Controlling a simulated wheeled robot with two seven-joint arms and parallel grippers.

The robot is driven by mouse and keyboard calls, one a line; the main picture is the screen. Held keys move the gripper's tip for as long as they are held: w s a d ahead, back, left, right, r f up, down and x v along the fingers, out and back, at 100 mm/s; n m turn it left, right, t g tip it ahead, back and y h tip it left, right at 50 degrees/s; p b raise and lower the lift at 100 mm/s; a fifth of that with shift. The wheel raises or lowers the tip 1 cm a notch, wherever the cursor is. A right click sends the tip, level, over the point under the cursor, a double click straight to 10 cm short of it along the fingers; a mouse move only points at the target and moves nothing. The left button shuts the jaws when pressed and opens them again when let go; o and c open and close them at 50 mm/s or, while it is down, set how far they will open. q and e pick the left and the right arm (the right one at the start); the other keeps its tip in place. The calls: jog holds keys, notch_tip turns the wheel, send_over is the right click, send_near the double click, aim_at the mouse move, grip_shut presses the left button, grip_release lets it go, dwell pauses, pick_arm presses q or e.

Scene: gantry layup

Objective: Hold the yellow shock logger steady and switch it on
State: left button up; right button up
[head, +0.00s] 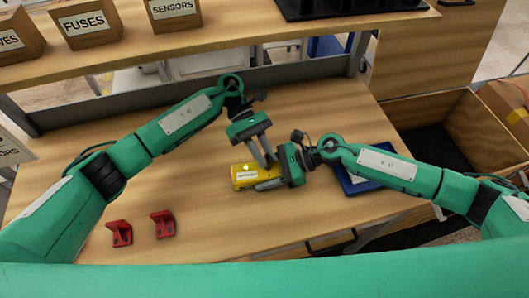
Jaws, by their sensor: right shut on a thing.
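The yellow shock logger (243,182) lies on the wooden workbench, with a pale label on its front face and a small bright spot on top. My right gripper (273,179) comes in from the right and is shut on the logger's right end. My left gripper (265,157) is above the logger and behind it, with its fingers pointing down near the right part of its top. Whether the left fingertips touch the logger, and how far apart they are, I cannot make out. The logger's right end is partly hidden by the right gripper.
Two red brackets (121,233) (163,224) stand at the front left of the workbench (190,255). A blue tray (352,183) lies partly under my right arm. Labelled cardboard boxes (86,22) stand on the shelf behind. A wooden bin (455,125) is at the right.

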pick_arm(q)
jog(key=v, duration=1.2)
pick_arm(e)
jog(key=o, duration=1.2)
jog(key=shift+c, duration=0.2)
